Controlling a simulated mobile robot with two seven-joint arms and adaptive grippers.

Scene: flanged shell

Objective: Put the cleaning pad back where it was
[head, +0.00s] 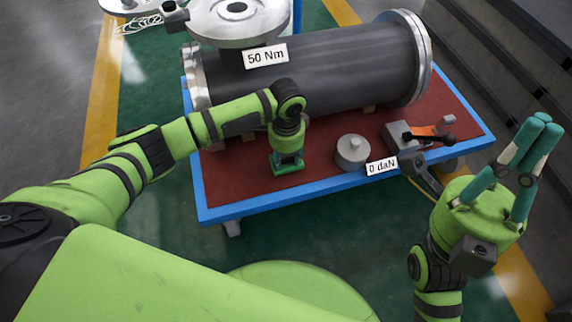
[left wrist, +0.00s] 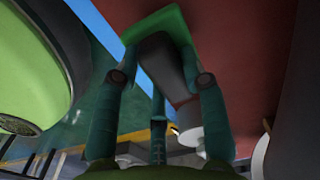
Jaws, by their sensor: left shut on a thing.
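The cleaning pad (head: 286,165) is a flat green pad under my left gripper (head: 287,150) in the head view, at the red cart top. In the left wrist view the green pad (left wrist: 152,24) and its dark grey handle (left wrist: 165,70) show, with the fingers (left wrist: 160,85) of my left gripper around the handle. The gripper is shut on the pad. I cannot tell whether the pad touches the cart top. My right gripper (head: 540,128) is raised off the cart's right side, fingers pointing up and tips close together, holding nothing visible.
A dark flanged shell (head: 330,72) with a "50 Nm" label lies along the cart's back. A grey cylinder (head: 352,152) stands right of the pad, near a "0 daN" label. An orange-handled tool (head: 428,132) lies further right. The blue-edged red cart top (head: 240,180) is bare left of the pad.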

